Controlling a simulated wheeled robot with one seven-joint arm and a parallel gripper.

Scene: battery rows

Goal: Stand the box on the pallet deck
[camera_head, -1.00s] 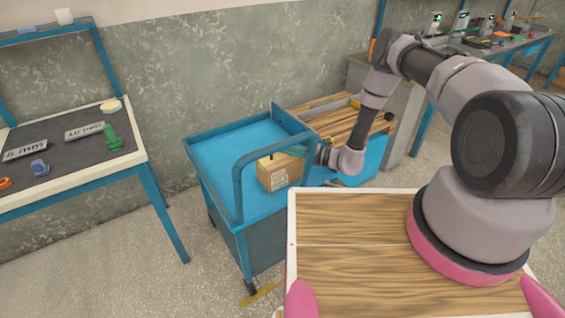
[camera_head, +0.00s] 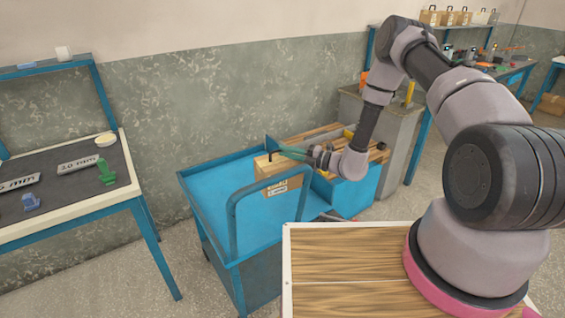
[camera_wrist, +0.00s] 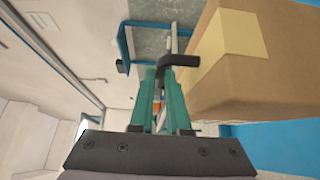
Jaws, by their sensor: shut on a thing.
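A brown cardboard box (camera_head: 280,183) with a printed label and a black handle on top hangs from my gripper (camera_head: 280,153) above the blue cart. My gripper's teal fingers are shut on the handle; in the wrist view the fingers (camera_wrist: 165,80) meet at the black handle (camera_wrist: 181,61), and the box (camera_wrist: 235,50) fills the upper right. The box looks roughly upright. A wooden slatted deck (camera_head: 312,137), apparently the pallet deck, lies behind and right of the box, partly hidden by my arm.
The blue cart (camera_head: 205,190) has a raised tube handle (camera_head: 232,215) at its near side. A table with a dark mat (camera_head: 50,185) stands left. A grey cabinet (camera_head: 395,125) stands right of the deck. My own wooden-topped base is in front.

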